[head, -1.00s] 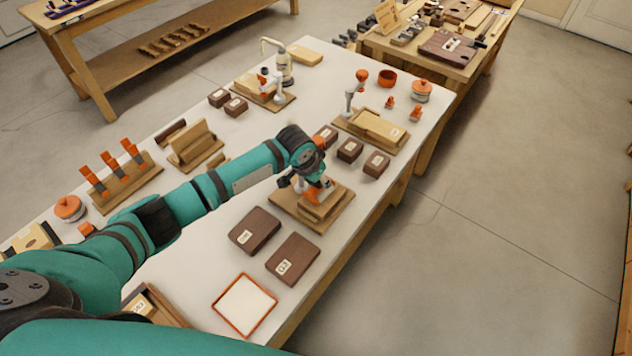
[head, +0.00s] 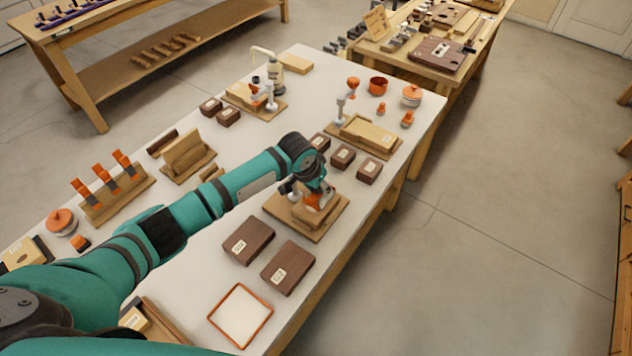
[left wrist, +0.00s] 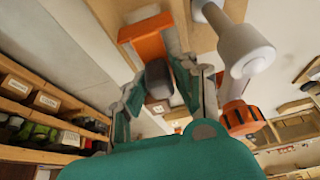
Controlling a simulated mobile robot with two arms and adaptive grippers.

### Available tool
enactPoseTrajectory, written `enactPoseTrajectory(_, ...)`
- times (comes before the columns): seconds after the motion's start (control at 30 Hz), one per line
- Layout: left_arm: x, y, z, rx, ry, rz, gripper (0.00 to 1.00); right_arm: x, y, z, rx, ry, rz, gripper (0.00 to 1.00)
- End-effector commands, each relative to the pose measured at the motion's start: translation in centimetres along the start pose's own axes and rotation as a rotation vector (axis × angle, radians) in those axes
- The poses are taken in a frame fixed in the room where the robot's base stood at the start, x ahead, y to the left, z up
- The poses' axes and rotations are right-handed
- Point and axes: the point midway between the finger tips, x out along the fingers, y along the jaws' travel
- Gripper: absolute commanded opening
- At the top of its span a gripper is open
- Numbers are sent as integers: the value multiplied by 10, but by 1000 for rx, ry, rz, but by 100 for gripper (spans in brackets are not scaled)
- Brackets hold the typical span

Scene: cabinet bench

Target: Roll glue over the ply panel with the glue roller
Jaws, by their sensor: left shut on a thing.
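The ply panel (head: 330,207) is a pale wooden piece on a larger wooden board (head: 275,207) near the table's right edge. My left gripper (head: 308,192) is over it, pointing down and shut on the glue roller (head: 313,202), whose orange part shows low at the panel. In the left wrist view, the roller's dark grey handle (left wrist: 157,78) sits between the fingers, with an orange block (left wrist: 148,38) beyond the fingertips. The gripper hides much of the panel, so contact and any glue on it cannot be told. My right gripper is out of view.
An orange-rimmed tray with a white inside (head: 265,322) is at the front. Two dark labelled blocks (head: 248,239) (head: 288,268) lie between it and the board. Several smaller dark blocks (head: 343,157) stand behind. A grey clamp-like post (left wrist: 243,50) with an orange knob stands close beside the gripper.

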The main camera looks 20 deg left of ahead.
Motion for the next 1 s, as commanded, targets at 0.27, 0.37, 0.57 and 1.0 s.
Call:
enactPoseTrajectory(0.27, 1, 12, 2, 0, -2, 0, 1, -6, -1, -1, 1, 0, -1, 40)
enactPoseTrajectory(0.37, 1, 12, 2, 0, -3, -1, 1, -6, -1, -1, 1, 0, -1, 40)
enactPoseTrajectory(0.57, 1, 10, 2, 0, -4, -1, 1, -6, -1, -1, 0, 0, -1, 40)
enactPoseTrajectory(1.0, 0, -12, 3, -1, -5, -1, 1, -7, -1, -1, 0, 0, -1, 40)
